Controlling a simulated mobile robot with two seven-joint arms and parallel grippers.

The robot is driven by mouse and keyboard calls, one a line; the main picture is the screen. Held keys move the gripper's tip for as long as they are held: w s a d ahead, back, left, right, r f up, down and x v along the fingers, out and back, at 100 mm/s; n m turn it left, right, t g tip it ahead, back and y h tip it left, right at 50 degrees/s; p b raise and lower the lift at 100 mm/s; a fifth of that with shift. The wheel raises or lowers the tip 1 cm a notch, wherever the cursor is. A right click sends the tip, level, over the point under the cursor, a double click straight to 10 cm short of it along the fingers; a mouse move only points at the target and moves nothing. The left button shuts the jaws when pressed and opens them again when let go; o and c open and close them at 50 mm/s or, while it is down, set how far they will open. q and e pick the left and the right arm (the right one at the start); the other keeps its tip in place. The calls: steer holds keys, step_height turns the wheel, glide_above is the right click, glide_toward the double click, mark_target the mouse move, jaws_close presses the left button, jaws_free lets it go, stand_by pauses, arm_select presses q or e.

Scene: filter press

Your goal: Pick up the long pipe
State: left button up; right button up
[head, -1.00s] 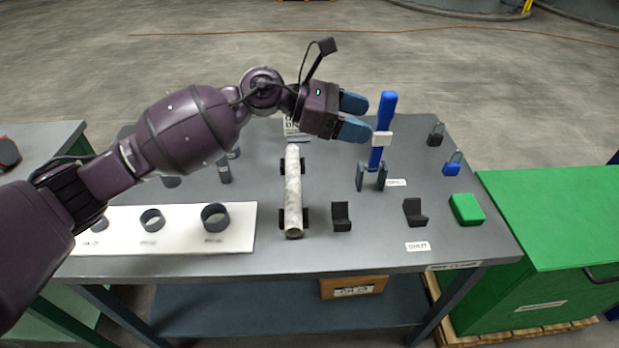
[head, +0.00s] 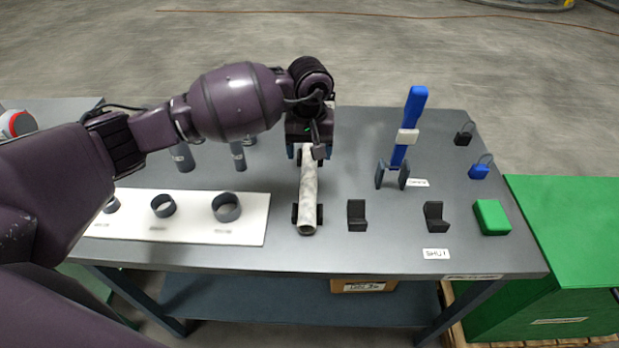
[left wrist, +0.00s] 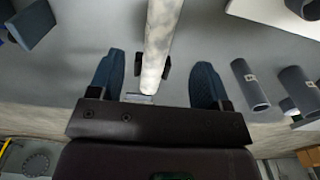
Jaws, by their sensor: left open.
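The long pipe (head: 308,190) is a pale, mottled grey tube. It lies in dark cradles on the grey table, one end toward the front edge. My left gripper (head: 310,153) is over the far end of the pipe, pointing down. In the left wrist view the pipe (left wrist: 160,40) runs between the two blue fingers of the left gripper (left wrist: 158,80), with a gap on each side. The left gripper is open and holds nothing. In the head view the arm hides part of the pipe's far end. My right gripper is not in view.
A white board (head: 185,232) with several short dark rings lies left of the pipe. Dark cylinders (head: 238,155) stand behind it. A blue-handled lever (head: 412,115), black brackets (head: 435,215), padlocks and a green block (head: 491,217) are to the right. A green cabinet (head: 570,230) stands beside the table.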

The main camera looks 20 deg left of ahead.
mark_target(309, 173)
arm_select(q)
step_height(309, 173, down, 9)
steer(key=shift+w+a+r, duration=0.1)
stand_by(0.5)
steer(key=c, duration=1.1)
steer(key=shift+r, duration=0.1)
